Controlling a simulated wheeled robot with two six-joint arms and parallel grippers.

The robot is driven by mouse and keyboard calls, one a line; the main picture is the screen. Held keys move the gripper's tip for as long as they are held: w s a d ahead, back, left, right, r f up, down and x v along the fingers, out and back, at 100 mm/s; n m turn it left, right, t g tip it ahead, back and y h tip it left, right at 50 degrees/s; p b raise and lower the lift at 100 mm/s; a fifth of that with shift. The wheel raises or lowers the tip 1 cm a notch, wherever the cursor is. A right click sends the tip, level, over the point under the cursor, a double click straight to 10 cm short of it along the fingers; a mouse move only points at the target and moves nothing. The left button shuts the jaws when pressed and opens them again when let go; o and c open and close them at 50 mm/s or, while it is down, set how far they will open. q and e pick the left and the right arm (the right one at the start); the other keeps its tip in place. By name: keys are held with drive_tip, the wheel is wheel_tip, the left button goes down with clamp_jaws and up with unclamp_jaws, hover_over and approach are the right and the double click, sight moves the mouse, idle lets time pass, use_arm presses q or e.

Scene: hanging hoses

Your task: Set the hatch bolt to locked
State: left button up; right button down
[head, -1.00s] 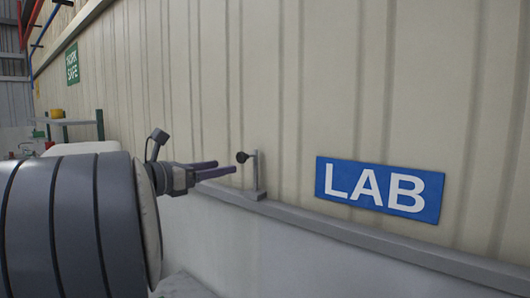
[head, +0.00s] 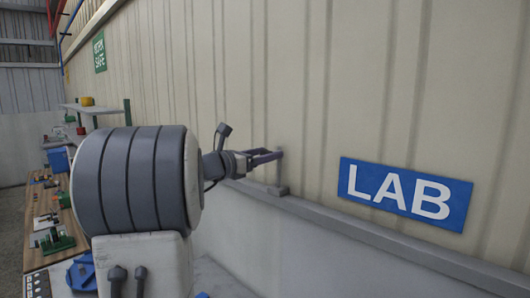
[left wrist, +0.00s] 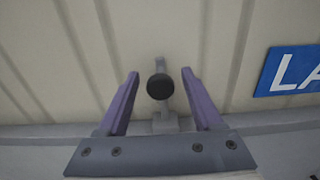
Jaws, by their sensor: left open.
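The bolt is a small grey upright piece (head: 279,176) on the ledge along the wall. Its round black knob (left wrist: 160,86) faces me in the left wrist view. My left gripper (head: 276,154) has reached the bolt in the head view, and its fingers hide the knob there. In the left wrist view, my left gripper (left wrist: 160,75) is open, with one purple finger on each side of the knob and gaps between. I cannot tell whether the bolt is locked. My right gripper is not in view.
A blue LAB sign (head: 405,193) is on the ribbed wall right of the bolt. A grey ledge (head: 350,229) runs along the wall below. A wooden bench (head: 62,210) with several items and a shelf (head: 95,109) stand at the left. The wall above the bolt is clear.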

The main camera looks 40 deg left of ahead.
use_arm(q)
clamp_jaws()
idle(1.4)
